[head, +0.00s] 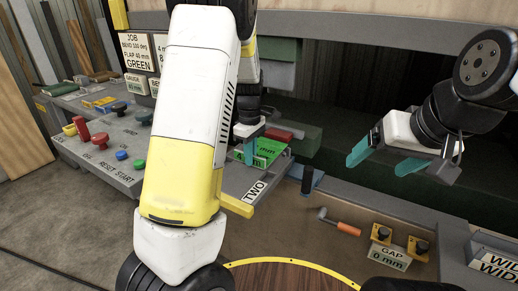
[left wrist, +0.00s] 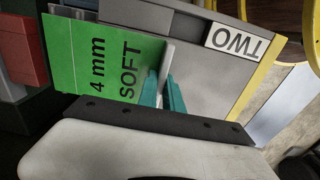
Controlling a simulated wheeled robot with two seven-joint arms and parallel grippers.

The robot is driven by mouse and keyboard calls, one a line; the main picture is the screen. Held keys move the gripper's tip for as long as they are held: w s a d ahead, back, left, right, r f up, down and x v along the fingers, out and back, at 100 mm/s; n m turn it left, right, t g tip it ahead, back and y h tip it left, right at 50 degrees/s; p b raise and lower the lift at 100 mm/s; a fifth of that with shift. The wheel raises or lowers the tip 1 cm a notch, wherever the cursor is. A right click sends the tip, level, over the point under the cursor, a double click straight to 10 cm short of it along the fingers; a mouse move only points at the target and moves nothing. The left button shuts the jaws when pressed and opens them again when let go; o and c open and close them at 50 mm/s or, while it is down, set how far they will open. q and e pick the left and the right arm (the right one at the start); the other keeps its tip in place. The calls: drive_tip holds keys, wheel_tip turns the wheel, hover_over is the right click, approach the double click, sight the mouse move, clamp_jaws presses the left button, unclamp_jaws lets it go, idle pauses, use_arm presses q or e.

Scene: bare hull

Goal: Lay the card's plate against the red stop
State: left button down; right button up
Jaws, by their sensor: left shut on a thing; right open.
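The card (head: 137,52) reads "BEND 100 deg, FLAP 40 mm, GREEN". The green plate (head: 268,150), marked "4 mm SOFT", is over the grey table marked TWO (head: 238,184); it also shows in the left wrist view (left wrist: 85,55). My left gripper (head: 250,150) is shut on the green plate near its edge, its teal fingers also in the left wrist view (left wrist: 164,92). The red stop (head: 285,132) is beyond the plate, and left of it in the left wrist view (left wrist: 20,52). I cannot tell whether they touch. My right gripper (head: 385,145) is open and empty at the right.
A control console (head: 115,140) with coloured knobs and a red lever stands left. A dark machine opening lies behind the table. An orange-handled tool (head: 345,229) and a GAP 0 mm sign (head: 391,258) are on the lower right surface. My left arm hides part of the table.

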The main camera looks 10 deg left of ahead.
use_arm(q)
drive_tip(key=shift+w+d, duration=0.25)
drive_tip(key=shift+w, duration=0.45)
idle(0.6)
drive_tip(key=c, duration=0.9)
unclamp_jaws()
drive_tip(key=shift+c, duration=0.2)
drive_tip(key=shift+r, duration=2.5)
wheel_tip(320, 180, up, 7)
drive_tip(key=s+r+m+t+h, duration=0.2)
drive_tip(key=s+r+m, duration=0.45)
drive_tip(key=s, duration=0.55)
drive_tip(key=s+d+m+t, duration=0.1)
drive_tip(key=s+m+t, duration=0.3)
drive_tip(key=s+m, duration=0.4)
drive_tip(key=s, duration=0.5)
drive_tip(key=shift+s+d, duration=0.15)
drive_tip(key=shift+s, duration=0.1)
